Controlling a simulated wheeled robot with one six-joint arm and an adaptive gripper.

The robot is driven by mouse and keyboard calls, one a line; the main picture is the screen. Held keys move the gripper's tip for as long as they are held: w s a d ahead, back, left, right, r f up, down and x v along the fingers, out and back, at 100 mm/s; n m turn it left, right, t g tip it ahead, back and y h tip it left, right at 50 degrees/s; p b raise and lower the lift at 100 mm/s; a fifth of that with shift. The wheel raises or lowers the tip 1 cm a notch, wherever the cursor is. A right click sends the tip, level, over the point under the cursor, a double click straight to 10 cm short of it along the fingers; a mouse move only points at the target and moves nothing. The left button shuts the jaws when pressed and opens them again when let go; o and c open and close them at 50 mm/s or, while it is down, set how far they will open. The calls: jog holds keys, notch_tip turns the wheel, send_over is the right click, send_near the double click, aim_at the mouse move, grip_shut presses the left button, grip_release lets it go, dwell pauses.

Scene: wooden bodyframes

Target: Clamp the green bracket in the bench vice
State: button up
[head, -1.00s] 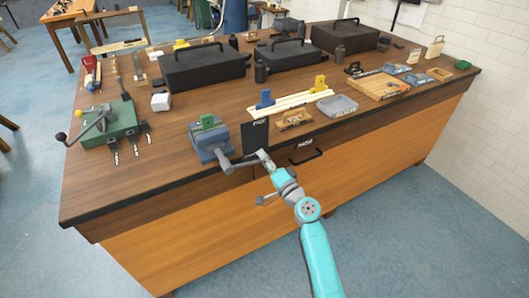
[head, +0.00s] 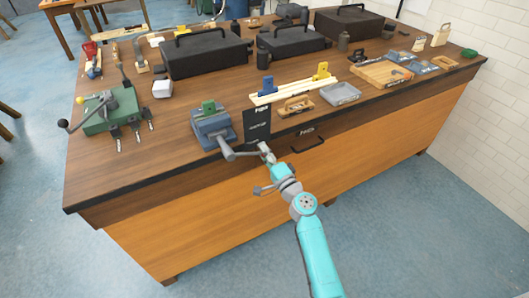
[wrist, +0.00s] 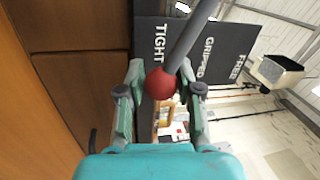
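The blue-grey bench vice (head: 212,128) stands at the bench's front edge. The green bracket (head: 209,106) sits upright at the top of its jaws; I cannot tell how tightly it is held. The vice's grey handle (head: 243,154) points right, toward my gripper (head: 267,154). In the wrist view, the handle's red ball end (wrist: 161,84) lies between the fingers of my gripper (wrist: 162,80), which look closed in on it from both sides. The grey rod runs up and right from the ball. The bracket is out of the wrist view.
A dark sign (head: 257,124) stands beside the vice; in the wrist view it reads TIGHT, GRIPPED, FREE. A green clamp fixture (head: 108,112) is to the left. Wooden rails (head: 293,91), a grey tray (head: 340,93) and black cases (head: 207,54) lie behind and right.

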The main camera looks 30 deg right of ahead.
jog(key=shift+o, duration=1.1)
jog(key=shift+s, duration=0.15)
jog(key=s+f, duration=0.2)
jog(key=s, duration=0.9)
jog(key=shift+s+d, duration=0.25)
jog(key=shift+d, duration=0.1)
jog(key=shift+f, duration=0.1)
jog(key=s+a+f+n+g+h, duration=0.1)
jog(key=s+a+f+n+g, duration=0.3)
jog(key=s, duration=0.8)
jog(key=s+a+f+n+g+h, duration=0.15)
jog(key=s+a+f, duration=0.4)
jog(key=s, duration=0.65)
jog(key=s+a+r+n, duration=0.1)
jog(key=s+r+n, duration=0.4)
jog(key=s, duration=0.4)
jog(key=s+a+r+n+y, duration=0.1)
jog(key=s+a+r+n, duration=0.1)
jog(key=s+r+n, duration=0.3)
jog(key=v, duration=0.4)
jog(key=shift+r, duration=0.25)
